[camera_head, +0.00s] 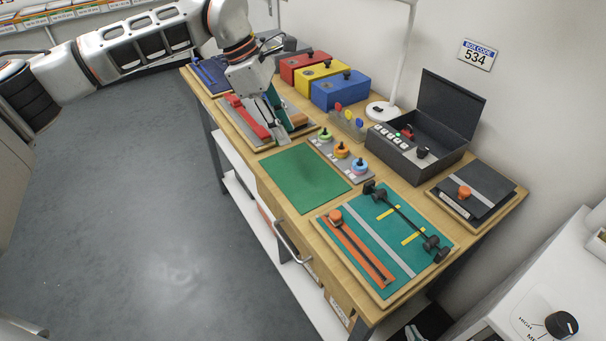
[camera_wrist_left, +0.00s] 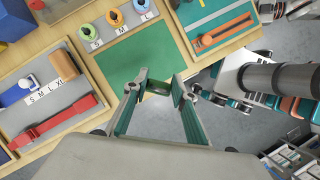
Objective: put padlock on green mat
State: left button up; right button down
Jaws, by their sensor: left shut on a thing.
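The green mat (camera_head: 304,177) lies flat and bare near the bench's front edge, and it also shows in the left wrist view (camera_wrist_left: 127,56). My left gripper (camera_head: 282,134) is over the trays at the mat's far left in the head view. In the left wrist view its green fingertips (camera_wrist_left: 160,88) are close together on a small dark thing (camera_wrist_left: 158,88), seen against the mat's lower edge. It looks like the padlock, but its shape is hard to make out. The head view hides it behind the fingers. My right gripper is not recognisable in either view.
An open black box (camera_head: 415,150), coloured boxes (camera_head: 340,91) and a lamp base (camera_head: 384,111) stand behind.

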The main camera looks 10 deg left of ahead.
pick_arm(q)
jog(key=w+d+r+n+t+y, duration=0.1)
jog(key=w+d+r+n+t, duration=0.3)
jog(key=n, duration=0.5)
jog(key=shift+g, duration=0.6)
jog(key=f, duration=0.4)
jog(key=w+f, duration=0.1)
jog(key=f, duration=0.8)
jog(key=shift+w+a+f+p, duration=0.15)
jog(key=shift+w+f+p, duration=0.1)
jog(key=shift+p, duration=0.15)
jog(key=shift+f, duration=2.5)
jog(key=shift+f, duration=0.1)
jog(key=o, duration=1.2)
jog(key=shift+c, duration=0.2)
